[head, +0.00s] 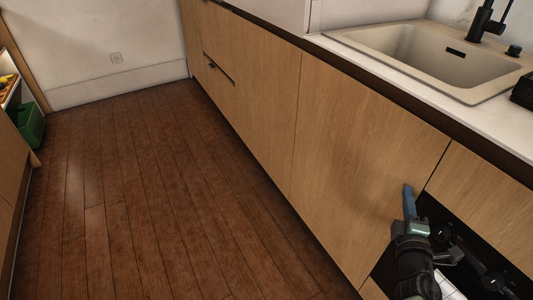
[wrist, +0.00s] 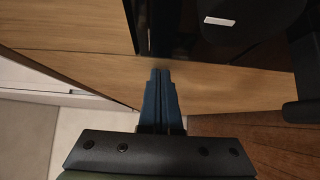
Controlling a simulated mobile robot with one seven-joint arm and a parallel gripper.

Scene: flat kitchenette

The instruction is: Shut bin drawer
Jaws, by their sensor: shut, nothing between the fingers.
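A wide wooden front (head: 350,150) below the sink is the likely bin drawer; no bin shows. In the head view it looks about flush with its neighbours, but I cannot tell whether a small gap is left. My gripper (head: 408,188) is at its right edge, beside the black appliance. In the wrist view my gripper's blue fingers (wrist: 160,72) are together and empty, with their tips at or very near a wooden surface (wrist: 215,85). Contact cannot be told.
The sink (head: 430,55) is set in the pale counter above. The black appliance (head: 470,255) is right of the front. More wooden fronts (head: 250,90) run to the far wall. A green box (head: 32,125) is at the far left. The wooden floor (head: 150,200) is clear.

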